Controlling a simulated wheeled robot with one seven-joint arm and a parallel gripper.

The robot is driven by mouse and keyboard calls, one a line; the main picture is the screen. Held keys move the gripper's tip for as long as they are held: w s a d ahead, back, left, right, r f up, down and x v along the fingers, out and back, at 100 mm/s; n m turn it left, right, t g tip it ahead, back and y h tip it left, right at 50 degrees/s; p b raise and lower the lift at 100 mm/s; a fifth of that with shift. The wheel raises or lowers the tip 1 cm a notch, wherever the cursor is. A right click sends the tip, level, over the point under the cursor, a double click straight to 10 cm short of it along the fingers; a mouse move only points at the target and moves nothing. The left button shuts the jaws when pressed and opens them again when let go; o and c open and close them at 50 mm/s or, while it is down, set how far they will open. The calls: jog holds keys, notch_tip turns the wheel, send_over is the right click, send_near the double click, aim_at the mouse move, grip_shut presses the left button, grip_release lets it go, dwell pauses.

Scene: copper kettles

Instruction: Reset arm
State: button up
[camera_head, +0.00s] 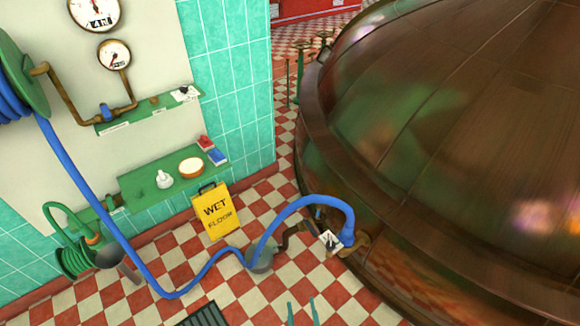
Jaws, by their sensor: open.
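Two slim teal prongs at the bottom edge of the head view look like the fingertips of my gripper (301,303). They stand apart with bare checkered floor between them, so the gripper is open and empty. The rest of my gripper and my arm are out of the picture. The prongs appear in front of the blue hose and the copper kettle (450,130), touching neither as far as I can see.
A blue hose (205,268) runs from a green reel (22,75) across the floor to the kettle's outlet. A yellow wet-floor sign (215,212) stands by the wall. Green shelves (150,188) hold small items. A dark grate (203,315) lies at the bottom.

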jog(key=s+a+r+m+g+h, duration=0.1)
jog(key=s+a+r+m+g, duration=0.1)
jog(key=s+r, duration=0.9)
jog(key=s+a+r+m+g+h, duration=0.2)
jog(key=s+r, duration=1)
jog(key=r, duration=0.1)
jog(key=shift+s+r, duration=0.2)
jog(key=shift+r, duration=0.1)
